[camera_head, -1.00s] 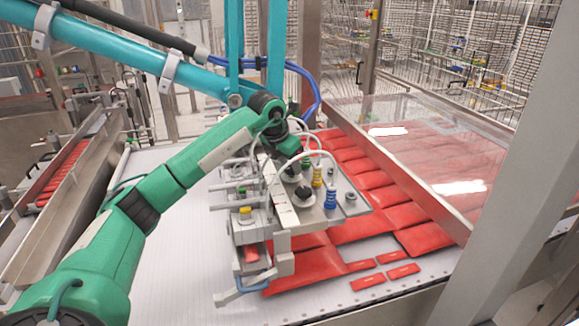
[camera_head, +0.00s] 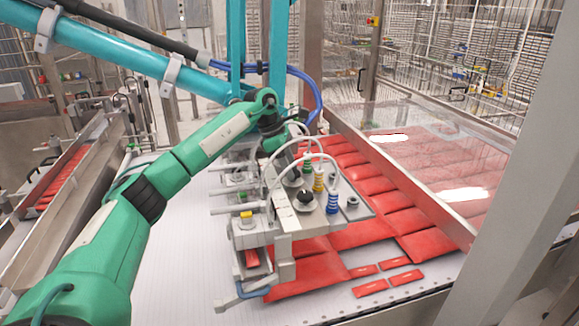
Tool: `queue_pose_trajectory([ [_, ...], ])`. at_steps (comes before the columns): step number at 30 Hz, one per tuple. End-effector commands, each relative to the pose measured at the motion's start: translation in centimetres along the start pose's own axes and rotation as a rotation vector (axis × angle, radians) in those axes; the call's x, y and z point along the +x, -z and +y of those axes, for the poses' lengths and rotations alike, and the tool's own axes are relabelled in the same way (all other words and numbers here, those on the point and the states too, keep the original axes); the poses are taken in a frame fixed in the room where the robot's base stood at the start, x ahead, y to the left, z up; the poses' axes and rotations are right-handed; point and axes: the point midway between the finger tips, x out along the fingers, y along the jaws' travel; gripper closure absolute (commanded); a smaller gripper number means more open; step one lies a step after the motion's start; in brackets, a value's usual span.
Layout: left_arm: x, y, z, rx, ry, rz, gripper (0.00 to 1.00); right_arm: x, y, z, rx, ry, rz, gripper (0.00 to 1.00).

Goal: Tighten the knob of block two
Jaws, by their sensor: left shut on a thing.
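The grey vacuum picker head (camera_head: 315,220) hangs over the red packs, with several blocks and coloured fittings on it. A black knob (camera_head: 305,197) stands free on its near top plate. Green (camera_head: 307,166), yellow (camera_head: 318,181) and blue (camera_head: 332,203) fittings with white hoses stand beside it. My left gripper (camera_head: 290,160) reaches in from the left over the far part of the head. It is shut on a small part there, apparently a knob; the fingertips and that part are mostly hidden by the hoses and plate. I cannot tell which block it belongs to. My right gripper is not in view.
Red packs (camera_head: 405,220) lie in rows on the white belt (camera_head: 180,270). A metal rail and clear panel (camera_head: 440,165) stand at the right. A steel post (camera_head: 510,190) blocks the right front. Teal beams (camera_head: 110,50) and blue hoses (camera_head: 312,85) hang above.

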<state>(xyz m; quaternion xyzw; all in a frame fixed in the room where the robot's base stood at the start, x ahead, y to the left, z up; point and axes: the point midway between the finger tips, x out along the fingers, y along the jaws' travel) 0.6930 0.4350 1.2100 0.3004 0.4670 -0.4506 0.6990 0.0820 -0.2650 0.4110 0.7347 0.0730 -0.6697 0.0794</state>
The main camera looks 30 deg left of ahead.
Motion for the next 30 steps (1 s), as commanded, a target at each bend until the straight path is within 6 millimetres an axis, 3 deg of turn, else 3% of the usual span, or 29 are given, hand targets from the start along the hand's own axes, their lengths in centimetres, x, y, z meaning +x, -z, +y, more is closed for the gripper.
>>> queue_pose_trajectory([
  [18, -0.08, -0.32, 0.62, 0.533, 0.218, -0.001, 0.86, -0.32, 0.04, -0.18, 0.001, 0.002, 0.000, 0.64],
  [30, 0.01, -0.38, 0.78, 0.775, 0.319, 0.001, 0.86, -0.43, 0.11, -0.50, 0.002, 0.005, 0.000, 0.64],
])
